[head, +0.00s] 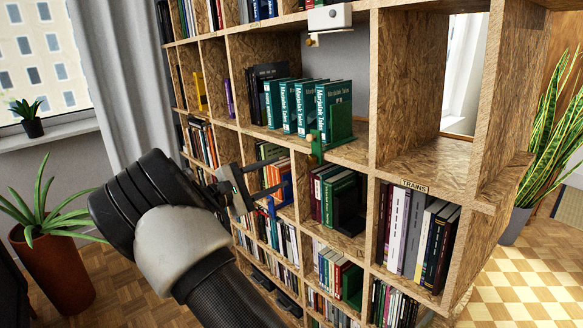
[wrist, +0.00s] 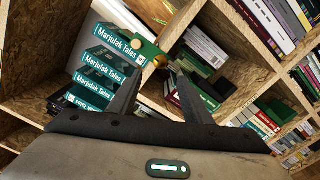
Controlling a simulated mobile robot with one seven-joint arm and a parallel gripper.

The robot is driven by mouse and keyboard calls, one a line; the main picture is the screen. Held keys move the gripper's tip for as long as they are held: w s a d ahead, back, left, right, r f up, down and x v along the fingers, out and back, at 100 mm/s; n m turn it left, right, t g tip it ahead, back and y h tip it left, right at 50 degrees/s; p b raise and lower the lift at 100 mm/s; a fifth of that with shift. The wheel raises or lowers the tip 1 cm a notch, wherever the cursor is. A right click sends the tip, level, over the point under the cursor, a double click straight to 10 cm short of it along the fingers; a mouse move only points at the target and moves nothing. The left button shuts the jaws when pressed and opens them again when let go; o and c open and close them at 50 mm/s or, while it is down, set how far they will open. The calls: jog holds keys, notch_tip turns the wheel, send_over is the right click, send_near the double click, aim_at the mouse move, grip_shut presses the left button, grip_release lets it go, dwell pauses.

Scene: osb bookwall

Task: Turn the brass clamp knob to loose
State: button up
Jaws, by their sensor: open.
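The brass clamp knob (wrist: 159,61) sits on a green clamp (wrist: 147,49) at the shelf's front edge. In the head view the knob (head: 311,137) is small, and the clamp (head: 317,149) stands below a green bookend (head: 340,122) beside the teal "Marjulak Tales" books (head: 308,106). My gripper (head: 285,170) is open and empty, with its fingers pointing at the shelf edge, left of and a little below the clamp. In the wrist view my gripper (wrist: 157,77) has its fingertips apart, just short of the knob. No contact shows.
A white device (head: 329,18) with a brass part hangs above. Books (head: 340,195) stand below the clamp. Potted plants (head: 45,222) are at left and right.

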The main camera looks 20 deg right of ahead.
jog(key=v, duration=0.6)
